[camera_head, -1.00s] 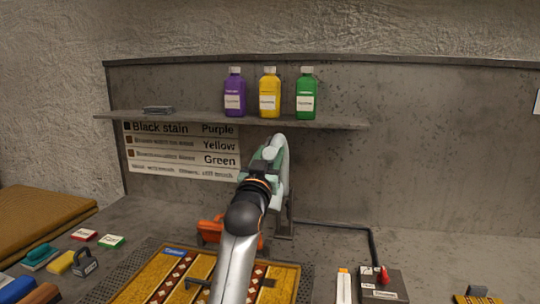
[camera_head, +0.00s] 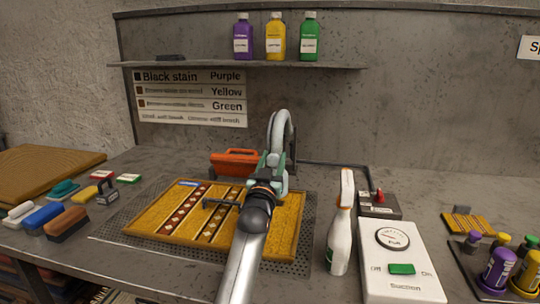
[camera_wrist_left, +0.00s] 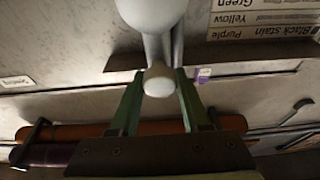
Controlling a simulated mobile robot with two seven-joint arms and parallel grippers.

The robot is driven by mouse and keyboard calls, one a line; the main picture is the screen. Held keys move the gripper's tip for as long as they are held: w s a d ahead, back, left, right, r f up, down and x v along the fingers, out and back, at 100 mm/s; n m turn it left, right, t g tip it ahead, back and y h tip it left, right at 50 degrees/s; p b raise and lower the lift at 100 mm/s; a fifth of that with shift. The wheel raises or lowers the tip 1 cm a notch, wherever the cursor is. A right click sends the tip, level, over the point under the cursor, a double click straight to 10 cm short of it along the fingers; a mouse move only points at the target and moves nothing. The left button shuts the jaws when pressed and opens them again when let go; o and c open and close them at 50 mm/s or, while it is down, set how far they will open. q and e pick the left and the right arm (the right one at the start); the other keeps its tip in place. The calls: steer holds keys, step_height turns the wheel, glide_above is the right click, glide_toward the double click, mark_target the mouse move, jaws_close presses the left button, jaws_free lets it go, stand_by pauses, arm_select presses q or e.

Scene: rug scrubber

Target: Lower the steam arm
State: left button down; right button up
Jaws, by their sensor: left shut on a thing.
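The steam arm (camera_head: 285,126) is a pale grey curved tube that rises behind the rug board, with its light knob (camera_wrist_left: 158,82) showing in the left wrist view. My left gripper (camera_head: 272,166) has green fingers closed on this knob, one on each side, as the wrist view (camera_wrist_left: 158,88) shows. An orange block-like head (camera_head: 234,161) is at the back edge of the rug, left of the gripper. The yellow patterned rug (camera_head: 150,223) lies below, partly hidden by my left arm. My right gripper is not in view.
A white spray bottle (camera_head: 340,235) and the white suction box (camera_head: 403,285) stand right of my left arm. A grey box with a red knob (camera_head: 381,207) is behind. Brushes (camera_head: 66,224) lie at left. A shelf (camera_head: 235,66) holds three bottles above.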

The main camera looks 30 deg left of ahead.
arm_select(q)
steer(key=shift+f, duration=1.3)
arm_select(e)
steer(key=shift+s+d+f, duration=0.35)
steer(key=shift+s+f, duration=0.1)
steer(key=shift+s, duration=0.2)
arm_select(q)
steer(key=c, duration=0.7)
jaws_free()
steer(key=o, duration=0.3)
steer(key=shift+r, duration=0.25)
steer(key=shift+o, duration=0.2)
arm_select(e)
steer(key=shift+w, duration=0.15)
